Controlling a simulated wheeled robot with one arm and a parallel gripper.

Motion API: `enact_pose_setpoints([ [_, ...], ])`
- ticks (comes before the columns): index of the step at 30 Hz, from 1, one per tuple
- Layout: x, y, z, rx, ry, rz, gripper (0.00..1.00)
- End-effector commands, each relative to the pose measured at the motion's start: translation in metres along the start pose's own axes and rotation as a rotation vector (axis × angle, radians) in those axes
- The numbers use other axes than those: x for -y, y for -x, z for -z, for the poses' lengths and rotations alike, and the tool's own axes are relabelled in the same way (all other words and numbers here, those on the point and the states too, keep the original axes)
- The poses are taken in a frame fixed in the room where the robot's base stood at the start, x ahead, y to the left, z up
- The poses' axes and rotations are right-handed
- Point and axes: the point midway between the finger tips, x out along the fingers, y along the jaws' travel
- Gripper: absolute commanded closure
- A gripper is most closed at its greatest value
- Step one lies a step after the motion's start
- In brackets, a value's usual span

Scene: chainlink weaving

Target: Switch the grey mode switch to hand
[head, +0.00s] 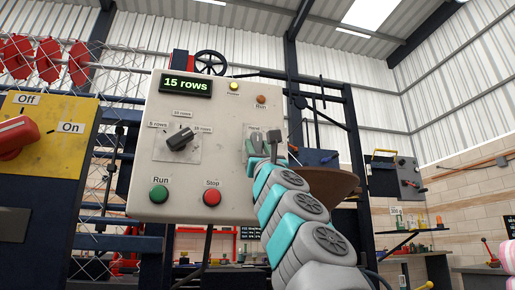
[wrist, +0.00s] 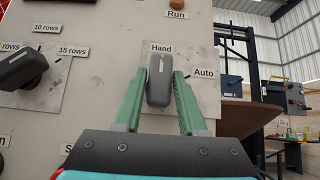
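The grey mode switch (wrist: 159,87) is on the pale control panel in the wrist view, with a Hand label (wrist: 161,48) above it and an Auto label (wrist: 204,72) to its right. Its knob stands nearly upright and points at Hand. The two green fingers of my gripper (wrist: 165,73) straddle the knob, one on each side, their tips close against it. In the head view my gripper (head: 268,148) is at the panel's right side and covers most of the switch and the Auto label.
A larger black row selector (head: 180,139) is left of my gripper, with the green Run button (head: 159,194) and red Stop button (head: 212,197) below. A brown round-edged surface (head: 325,184) lies close to the right of my wrist. A wire mesh (head: 105,160) is at left.

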Motion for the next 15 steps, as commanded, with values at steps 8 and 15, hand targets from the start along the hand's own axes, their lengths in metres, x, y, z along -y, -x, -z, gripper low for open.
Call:
enact_pose_setpoints([
  [8,-0.0003,0.0000,0.0010,-0.001,-0.001,0.000,0.35],
  [15,-0.0002,0.0016,0.0016,-0.001,-0.001,0.000,0.35],
])
